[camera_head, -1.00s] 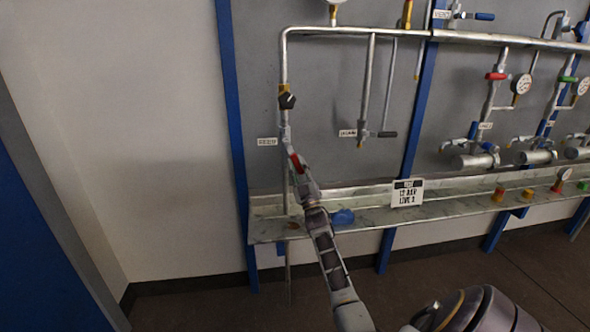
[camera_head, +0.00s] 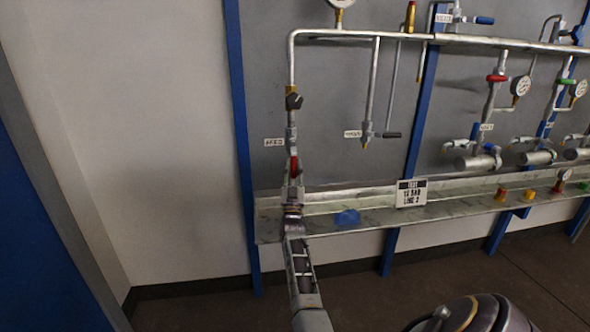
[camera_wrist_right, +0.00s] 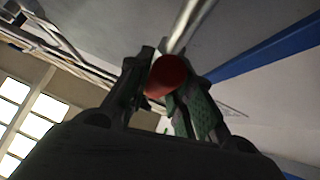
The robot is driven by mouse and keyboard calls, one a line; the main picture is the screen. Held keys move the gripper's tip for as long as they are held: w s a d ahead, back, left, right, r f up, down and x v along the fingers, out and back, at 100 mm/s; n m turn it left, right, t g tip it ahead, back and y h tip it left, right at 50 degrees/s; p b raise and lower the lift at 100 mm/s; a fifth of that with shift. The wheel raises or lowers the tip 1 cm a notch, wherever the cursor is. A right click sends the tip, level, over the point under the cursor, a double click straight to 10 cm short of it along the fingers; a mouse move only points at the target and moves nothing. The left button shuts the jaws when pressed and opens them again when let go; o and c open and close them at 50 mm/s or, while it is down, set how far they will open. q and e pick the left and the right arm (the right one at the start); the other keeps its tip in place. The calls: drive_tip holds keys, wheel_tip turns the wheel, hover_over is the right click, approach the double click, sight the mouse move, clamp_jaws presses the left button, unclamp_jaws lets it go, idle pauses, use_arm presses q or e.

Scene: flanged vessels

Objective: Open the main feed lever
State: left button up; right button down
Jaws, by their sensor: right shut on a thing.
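The red lever (camera_head: 294,166) sits on the left vertical pipe below a small white label (camera_head: 274,142) that is too blurred to read surely. It points down, roughly in line with the pipe. My right gripper (camera_head: 293,187) comes up from below and is shut on the lever's lower end. In the right wrist view the red handle end (camera_wrist_right: 167,75) lies between the two dark fingers of my right gripper (camera_wrist_right: 168,90). My left gripper is not in view.
A black knob (camera_head: 293,101) is on the same pipe above. A metal shelf (camera_head: 385,215) runs below, with a blue item (camera_head: 346,218) and a sign (camera_head: 410,193). A dark-handled lever (camera_head: 389,135) is to the right. Bare wall lies to the left.

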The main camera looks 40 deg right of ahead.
sight(293, 142)
drive_tip(key=shift+f, duration=0.1)
drive_tip(key=c, duration=1.3)
unclamp_jaws()
drive_tip(key=shift+a, duration=0.1)
drive_tip(key=shift+o, duration=0.2)
drive_tip(key=shift+r, duration=0.2)
drive_tip(key=shift+r, duration=4.85)
drive_tip(key=shift+f, duration=0.1)
